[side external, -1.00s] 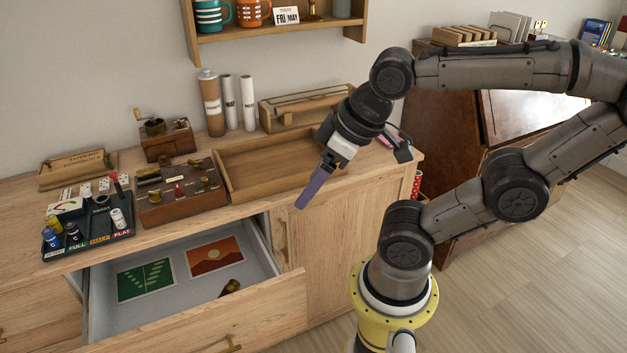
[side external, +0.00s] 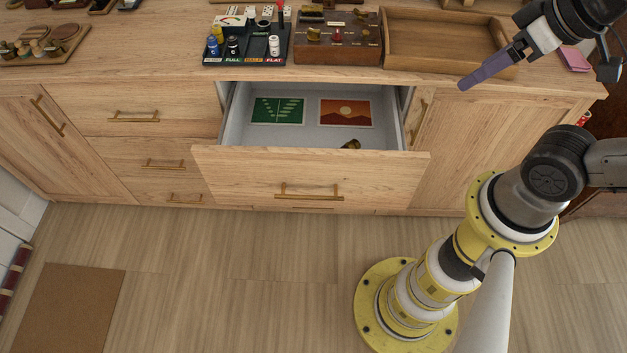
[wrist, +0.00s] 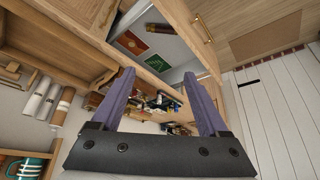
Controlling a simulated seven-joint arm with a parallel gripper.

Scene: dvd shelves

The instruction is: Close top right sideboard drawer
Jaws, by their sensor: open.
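The top right sideboard drawer (side external: 235,168) is pulled well out in the side external view, with a wooden front and a brass bar handle (side external: 309,193). Inside its grey tray lie a green card (side external: 278,111), an orange card (side external: 345,113) and a small dark brass object (side external: 350,144). My gripper (side external: 463,86) is open and empty, its purple fingers above the countertop's front edge, right of the drawer and apart from it. In the wrist view, my gripper (wrist: 160,75) shows two spread fingers with the open drawer's handle (wrist: 202,26) beyond them.
On the countertop (side external: 130,72) are a black organiser (side external: 247,45), a brown wooden box (side external: 338,40) and an empty wooden tray (side external: 440,42) near my gripper. Shut drawers and a cabinet door (side external: 480,140) flank the open drawer.

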